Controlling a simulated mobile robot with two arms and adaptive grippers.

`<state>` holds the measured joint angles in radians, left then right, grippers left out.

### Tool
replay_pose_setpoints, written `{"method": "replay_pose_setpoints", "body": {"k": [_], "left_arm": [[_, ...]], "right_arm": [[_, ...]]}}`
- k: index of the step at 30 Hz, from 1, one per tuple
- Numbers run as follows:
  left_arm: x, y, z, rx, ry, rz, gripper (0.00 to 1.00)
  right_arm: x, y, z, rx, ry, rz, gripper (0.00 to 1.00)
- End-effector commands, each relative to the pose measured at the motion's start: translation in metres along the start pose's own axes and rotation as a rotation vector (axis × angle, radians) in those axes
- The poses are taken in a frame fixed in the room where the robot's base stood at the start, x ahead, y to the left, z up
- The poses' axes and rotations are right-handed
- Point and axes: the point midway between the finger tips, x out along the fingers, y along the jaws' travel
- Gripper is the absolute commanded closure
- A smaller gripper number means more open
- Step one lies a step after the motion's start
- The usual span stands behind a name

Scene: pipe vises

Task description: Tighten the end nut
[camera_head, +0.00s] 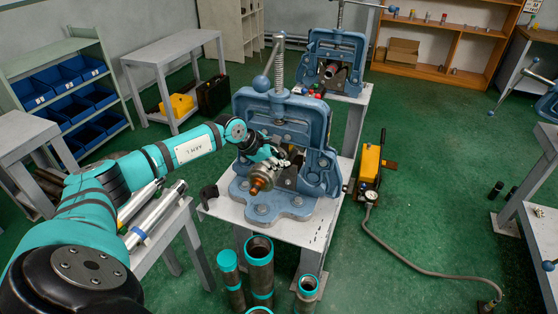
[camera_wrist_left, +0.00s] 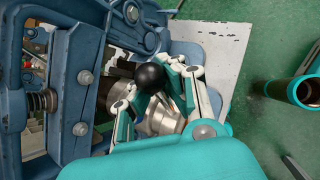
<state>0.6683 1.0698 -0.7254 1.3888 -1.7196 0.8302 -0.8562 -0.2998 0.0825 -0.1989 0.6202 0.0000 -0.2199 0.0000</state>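A large blue pipe vise (camera_head: 322,122) stands on a grey worktable (camera_head: 310,228). A silver metal fitting with a copper-coloured end (camera_head: 262,183) sticks out of its front. My left gripper (camera_head: 274,158) is at this fitting, in front of the vise. In the left wrist view, its two fingers (camera_wrist_left: 160,100) stand apart on either side of the round silver part (camera_wrist_left: 162,118). A black ball (camera_wrist_left: 150,77) shows between the fingers. Whether the fingers press on the silver part is not clear. I cannot tell which part is the end nut. My right gripper is not in view.
Upright pipes with teal ends (camera_head: 260,262) stand in front of the worktable. A yellow pump (camera_head: 369,164) with a hose is on the floor to the right. Another blue vise (camera_head: 335,58) stands behind. Green floor is clear beyond the pump.

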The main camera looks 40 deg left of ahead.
Motion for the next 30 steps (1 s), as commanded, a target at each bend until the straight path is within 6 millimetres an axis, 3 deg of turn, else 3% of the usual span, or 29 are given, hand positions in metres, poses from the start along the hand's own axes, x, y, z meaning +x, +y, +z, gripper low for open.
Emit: {"method": "replay_pose_setpoints", "body": {"k": [4,12,23,30], "left_arm": [[0.0,-0.002,0.0,0.0,0.0,-0.005,1.0],[0.0,-0.001,0.0,-0.001,0.0,-0.004,0.66],[-0.008,-0.001,-0.001,-0.001,0.0,-0.002,0.66],[-0.054,-0.001,-0.002,0.001,0.005,-0.001,0.66]], "right_arm": [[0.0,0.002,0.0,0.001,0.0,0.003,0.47],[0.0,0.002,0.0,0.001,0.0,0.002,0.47],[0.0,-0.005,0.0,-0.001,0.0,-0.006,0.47],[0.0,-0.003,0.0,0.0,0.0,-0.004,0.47]]}}
